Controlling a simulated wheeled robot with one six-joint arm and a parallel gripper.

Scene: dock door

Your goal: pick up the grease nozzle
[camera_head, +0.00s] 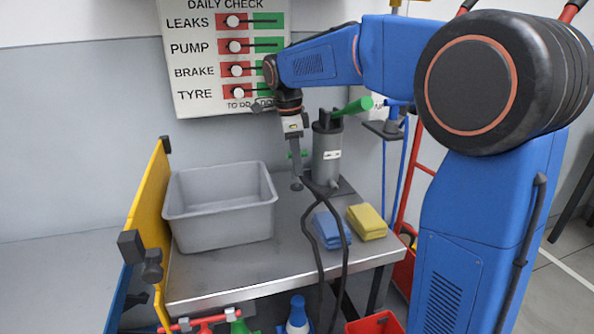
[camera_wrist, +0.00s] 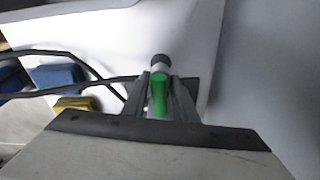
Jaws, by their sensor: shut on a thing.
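The grease nozzle (camera_head: 296,170) is a slim grey piece with a green part and a dark lower end. My gripper (camera_head: 294,147) is shut on it, and it hangs pointing down above the back of the metal bench (camera_head: 262,262). I cannot tell the gap below its tip. In the wrist view the green part of the nozzle (camera_wrist: 159,98) sits between the two fingers of my gripper (camera_wrist: 162,90), with its dark end beyond them.
A grey cylinder pump (camera_head: 326,155) with a green handle stands just right of the nozzle. Black hoses (camera_head: 312,240) loop over the bench front. A grey bin (camera_head: 220,222) stands left; blue (camera_head: 329,232) and yellow (camera_head: 367,223) blocks lie right. A yellow panel (camera_head: 150,215) edges the bench.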

